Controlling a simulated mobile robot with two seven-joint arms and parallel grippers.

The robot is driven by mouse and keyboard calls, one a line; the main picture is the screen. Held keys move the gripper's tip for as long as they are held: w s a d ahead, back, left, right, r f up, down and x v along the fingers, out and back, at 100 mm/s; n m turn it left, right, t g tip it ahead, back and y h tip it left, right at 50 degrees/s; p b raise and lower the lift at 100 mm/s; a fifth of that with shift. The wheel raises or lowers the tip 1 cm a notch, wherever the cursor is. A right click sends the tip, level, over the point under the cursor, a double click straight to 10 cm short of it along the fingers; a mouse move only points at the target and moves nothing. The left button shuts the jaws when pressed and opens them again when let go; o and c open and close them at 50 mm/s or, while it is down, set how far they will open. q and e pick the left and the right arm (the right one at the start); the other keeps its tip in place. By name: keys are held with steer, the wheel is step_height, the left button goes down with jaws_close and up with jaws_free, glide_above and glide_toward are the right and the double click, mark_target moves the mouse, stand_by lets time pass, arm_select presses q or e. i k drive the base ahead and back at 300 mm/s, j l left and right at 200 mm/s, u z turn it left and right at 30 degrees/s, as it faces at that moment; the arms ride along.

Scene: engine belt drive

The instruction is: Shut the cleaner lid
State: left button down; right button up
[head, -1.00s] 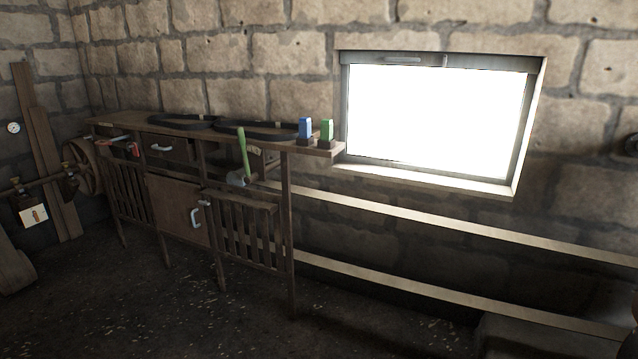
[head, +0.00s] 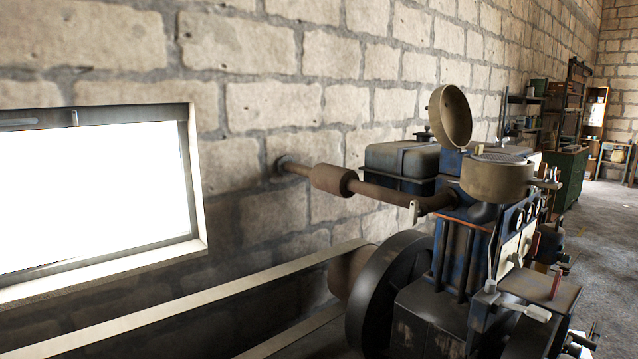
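The engine (head: 462,250) stands at the right of centre in the head view. On its top is a round, tan air cleaner bowl (head: 495,181) with a mesh-like top surface. The round cleaner lid (head: 452,116) stands up, tilted open, at the left rear of the bowl, with its hollow inside facing right. Neither of my grippers is in view.
A rusty exhaust pipe (head: 333,180) runs from the engine to the stone wall. A dark tank (head: 402,163) sits behind the engine. A large flywheel (head: 390,290) and a long belt (head: 200,301) are at its left. Open floor (head: 608,255) lies at the right.

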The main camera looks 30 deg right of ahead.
mark_target(449, 110)
steer(key=i+j+z, duration=0.1)
steer(key=z, duration=0.35)
steer(key=i+j+z, duration=0.2)
steer(key=z, duration=0.2)
steer(key=i+j+z, duration=0.25)
steer(key=z, duration=0.2)
steer(key=i+j+z, duration=0.2)
steer(key=z, duration=0.2)
steer(key=j, duration=0.1)
